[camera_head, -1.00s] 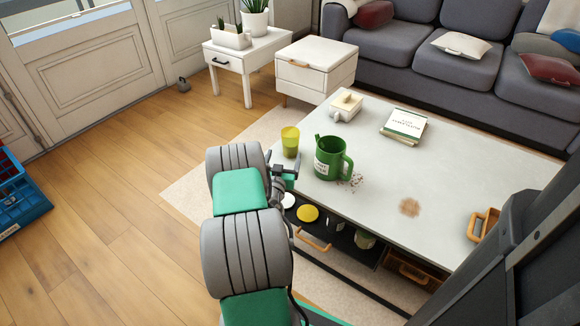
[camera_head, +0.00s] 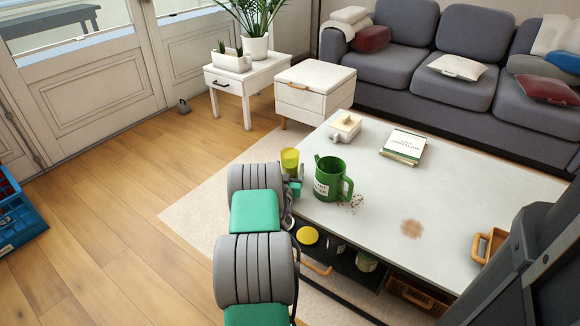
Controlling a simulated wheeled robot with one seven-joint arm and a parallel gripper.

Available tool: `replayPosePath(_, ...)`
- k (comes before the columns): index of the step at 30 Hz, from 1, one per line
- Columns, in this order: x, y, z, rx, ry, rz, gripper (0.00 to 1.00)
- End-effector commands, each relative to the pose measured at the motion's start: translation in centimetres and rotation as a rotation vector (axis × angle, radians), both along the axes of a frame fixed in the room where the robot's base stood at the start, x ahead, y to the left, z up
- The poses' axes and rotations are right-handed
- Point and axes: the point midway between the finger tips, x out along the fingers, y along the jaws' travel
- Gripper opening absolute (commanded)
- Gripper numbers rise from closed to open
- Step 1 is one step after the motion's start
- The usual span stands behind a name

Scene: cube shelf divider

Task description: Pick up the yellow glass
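The yellow glass (camera_head: 290,158) stands upright at the near left corner of the coffee table (camera_head: 455,190). It is translucent yellow. My gripper (camera_head: 296,178) is at the end of my grey and green arm, just in front of the glass and close to it. The gripper overlaps the lower part of the glass in the picture. The fingers are small and mostly hidden by my arm, so I cannot tell whether they are open or touch the glass.
A green mug (camera_head: 330,178) stands just right of the glass, with crumbs beside it. A white-and-cream container (camera_head: 345,127) and books (camera_head: 403,146) lie farther back. An orange-handled tray (camera_head: 488,246) is at the right. Below the tabletop is a shelf with several items.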

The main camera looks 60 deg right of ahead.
Motion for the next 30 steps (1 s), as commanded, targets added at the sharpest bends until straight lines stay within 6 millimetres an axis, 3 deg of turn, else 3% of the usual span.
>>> replayPosePath(25,0.03,0.04,-0.01,0.0,0.0,0.0,0.01)
replayPosePath(30,0.07,-0.01,0.15,-0.003,-0.001,0.001,0.0)
